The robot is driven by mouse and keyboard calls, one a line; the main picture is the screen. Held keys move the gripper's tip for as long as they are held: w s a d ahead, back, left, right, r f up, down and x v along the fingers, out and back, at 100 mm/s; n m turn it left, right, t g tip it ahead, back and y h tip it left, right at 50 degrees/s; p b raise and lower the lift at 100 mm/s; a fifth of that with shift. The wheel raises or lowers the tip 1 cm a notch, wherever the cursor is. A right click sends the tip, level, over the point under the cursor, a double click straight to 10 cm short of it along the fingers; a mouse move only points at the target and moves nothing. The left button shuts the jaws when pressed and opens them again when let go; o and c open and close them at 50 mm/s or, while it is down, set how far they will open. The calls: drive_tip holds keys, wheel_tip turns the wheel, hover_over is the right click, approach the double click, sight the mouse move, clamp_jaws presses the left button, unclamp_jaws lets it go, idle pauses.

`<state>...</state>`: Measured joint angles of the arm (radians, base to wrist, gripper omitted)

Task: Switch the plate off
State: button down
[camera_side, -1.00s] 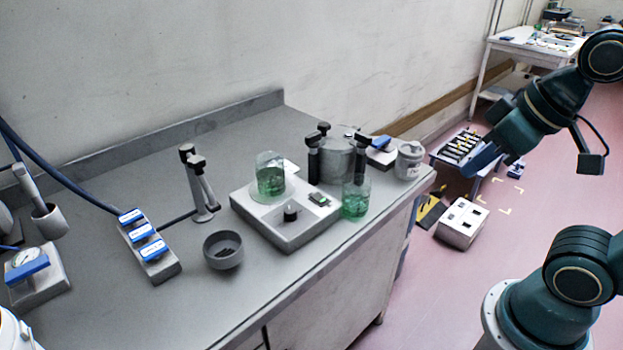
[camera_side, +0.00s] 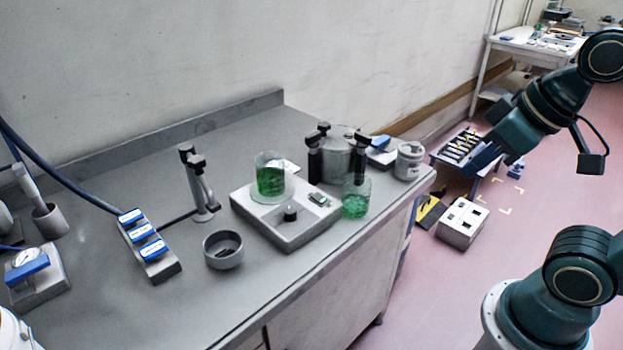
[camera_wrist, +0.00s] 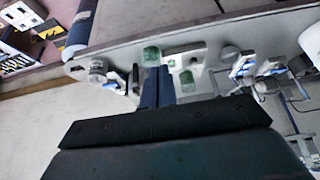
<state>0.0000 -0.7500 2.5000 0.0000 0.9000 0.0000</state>
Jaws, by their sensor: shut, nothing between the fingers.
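The plate (camera_side: 290,238) is a light grey box on the bench with a black knob (camera_side: 290,214) on its front and a small green display (camera_side: 318,199). A beaker of green liquid (camera_side: 270,180) stands on the plate's top. A second beaker with green liquid (camera_side: 356,199) stands beside the plate's right end. My gripper (camera_side: 482,163) is shut and empty, in the air right of the bench and well apart from the plate. In the wrist view the closed fingers (camera_wrist: 157,72) point towards the bench, and the plate (camera_wrist: 185,58) shows past their tips, partly hidden.
A small grey bowl (camera_side: 223,250) and a block with blue labels (camera_side: 150,247) lie left of the plate. Black clamps and a metal pot (camera_side: 338,158) stand behind it, with a white jar (camera_side: 409,161) at right.

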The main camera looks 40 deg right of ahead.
drive_tip(key=c, duration=1.2)
unclamp_jaws()
drive_tip(key=shift+w+r, duration=0.15)
drive_tip(key=shift+w, duration=0.05)
drive_tip(key=shift+c, duration=0.2)
drive_tip(key=g, duration=0.6)
hover_over(324, 201)
wheel_tip(324, 201, down, 7)
drive_tip(key=shift+w, duration=0.1)
wheel_tip(324, 201, down, 14)
drive_tip(key=shift+r, duration=0.1)
